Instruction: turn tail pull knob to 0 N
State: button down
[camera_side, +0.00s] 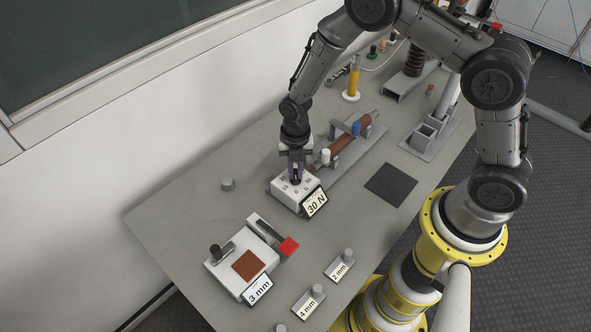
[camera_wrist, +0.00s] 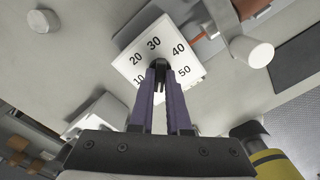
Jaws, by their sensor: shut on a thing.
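The tail pull knob is a small dark knob (camera_wrist: 158,66) on top of a white dial box (camera_side: 285,202). The box top carries the numbers 10, 20, 30, 40 and 50 around the knob in the wrist view. A tilted display (camera_side: 316,203) on the box front reads 30 N. My gripper (camera_side: 296,178) points down over the box and is shut on the knob; its purple fingers (camera_wrist: 160,84) close around it in the wrist view. The fingers hide part of the knob and the lower part of the dial, so I cannot read the pointer.
A brown cylinder (camera_side: 343,141) lies on a grey fixture behind the box, with white and blue posts. A white unit showing 3 mm (camera_side: 259,289) stands in front. Small weights with 4 mm (camera_side: 307,308) and 2 mm (camera_side: 339,270) cards stand nearby. A dark mat (camera_side: 391,185) lies right.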

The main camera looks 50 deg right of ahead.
aim_at(296, 174)
jog(key=c, duration=0.9)
grip_release()
jog(key=shift+r, duration=0.15)
notch_tip(296, 174, up, 14)
jog(key=shift+f, duration=0.2)
